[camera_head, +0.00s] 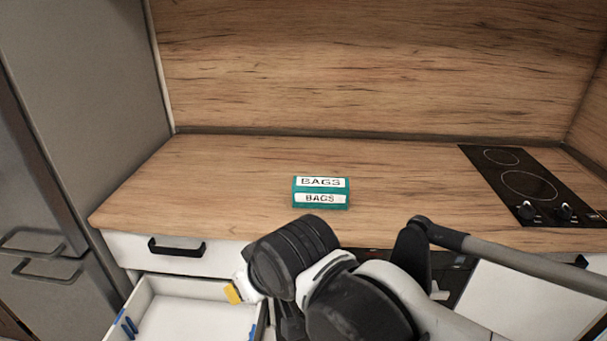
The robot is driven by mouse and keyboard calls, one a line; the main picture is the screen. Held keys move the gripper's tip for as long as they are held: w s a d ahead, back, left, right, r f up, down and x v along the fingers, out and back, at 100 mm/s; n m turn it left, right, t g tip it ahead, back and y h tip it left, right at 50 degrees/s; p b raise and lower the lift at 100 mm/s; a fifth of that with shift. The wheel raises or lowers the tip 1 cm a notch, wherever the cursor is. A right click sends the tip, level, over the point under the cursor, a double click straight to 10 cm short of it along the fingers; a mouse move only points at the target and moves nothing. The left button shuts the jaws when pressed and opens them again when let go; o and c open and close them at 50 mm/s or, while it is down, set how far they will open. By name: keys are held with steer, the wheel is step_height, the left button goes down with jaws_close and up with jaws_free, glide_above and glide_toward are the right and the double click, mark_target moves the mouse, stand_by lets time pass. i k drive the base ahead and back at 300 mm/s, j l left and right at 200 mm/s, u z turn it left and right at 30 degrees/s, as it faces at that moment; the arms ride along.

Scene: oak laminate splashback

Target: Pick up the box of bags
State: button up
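The box of bags (320,193) is a small teal box with white labels reading "BAGS" on its top and front. It lies on the wooden counter (220,180), near the middle and a little back from the front edge. My black and white arm crosses the lower middle of the view, in front of the counter and apart from the box. The end of my arm, with my gripper (240,288), is low in front of the counter, near a yellow piece. Its fingers are largely hidden by the arm, so I cannot tell their opening.
A white drawer (185,310) stands open below the counter at lower left, with small blue parts at its sides. A closed drawer with a black handle (177,248) is above it. A black cooktop (525,184) is at right, a grey fridge (80,120) at left. The counter around the box is clear.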

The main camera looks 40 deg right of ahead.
mark_target(324, 192)
steer(key=l+z, duration=0.15)
steer(key=z, duration=0.85)
steer(key=i+l+z, duration=0.1)
steer(key=l, duration=0.25)
steer(key=i+l+z, duration=0.1)
steer(key=l, duration=0.2)
steer(key=i+l+z, duration=0.15)
steer(key=l, duration=0.2)
